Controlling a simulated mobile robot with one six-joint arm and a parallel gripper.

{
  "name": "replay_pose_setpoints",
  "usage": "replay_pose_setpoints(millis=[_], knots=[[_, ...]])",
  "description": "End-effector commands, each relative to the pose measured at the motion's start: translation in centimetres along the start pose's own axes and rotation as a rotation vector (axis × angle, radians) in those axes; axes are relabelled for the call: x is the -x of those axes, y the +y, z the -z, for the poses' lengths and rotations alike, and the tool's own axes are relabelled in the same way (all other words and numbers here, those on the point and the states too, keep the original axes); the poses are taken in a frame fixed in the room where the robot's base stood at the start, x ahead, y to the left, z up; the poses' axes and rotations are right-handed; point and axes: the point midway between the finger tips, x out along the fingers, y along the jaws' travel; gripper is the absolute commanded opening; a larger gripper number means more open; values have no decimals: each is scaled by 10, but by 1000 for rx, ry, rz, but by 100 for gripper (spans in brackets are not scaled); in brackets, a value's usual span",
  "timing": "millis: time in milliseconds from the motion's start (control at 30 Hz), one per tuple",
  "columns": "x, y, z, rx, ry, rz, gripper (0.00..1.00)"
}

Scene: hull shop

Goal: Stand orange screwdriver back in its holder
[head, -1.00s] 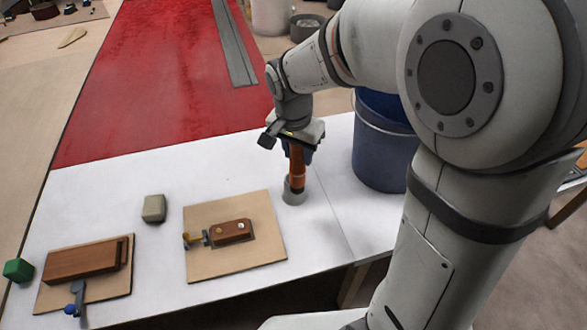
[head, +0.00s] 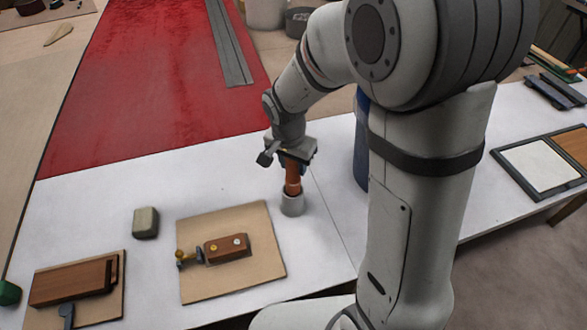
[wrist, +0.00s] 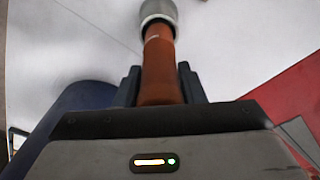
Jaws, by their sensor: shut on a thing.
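The orange screwdriver (head: 292,178) is upright, its lower end at the mouth of the small grey round holder (head: 292,205) on the white table. My gripper (head: 295,161) is shut on the screwdriver's upper part, directly above the holder. In the wrist view, the screwdriver (wrist: 160,68) runs from between my gripper's dark fingers (wrist: 160,88) to the pale rim of the holder (wrist: 157,12). How deep it sits inside is hidden.
A board with a brown block and a small clamp (head: 232,250) lies left of the holder. A grey-beige block (head: 145,222) and another board with a brown block (head: 75,282) are farther left. A blue bucket (head: 361,150) stands right, partly behind my arm.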

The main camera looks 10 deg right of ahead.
Motion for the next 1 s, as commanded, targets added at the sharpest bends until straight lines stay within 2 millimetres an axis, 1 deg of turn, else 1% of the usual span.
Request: replay_pose_setpoints(millis=[33,167,433,800,833,1000], knots=[[-8,0,-2,0,-3,-3,13],[-19,0,-3,1,-1,-1,13],[-20,-1,-3,2,1,1,13],[-30,-1,-5,2,1,1,13],[-30,-1,-5,2,0,1,38],[-29,-1,-6,3,0,0,51]])
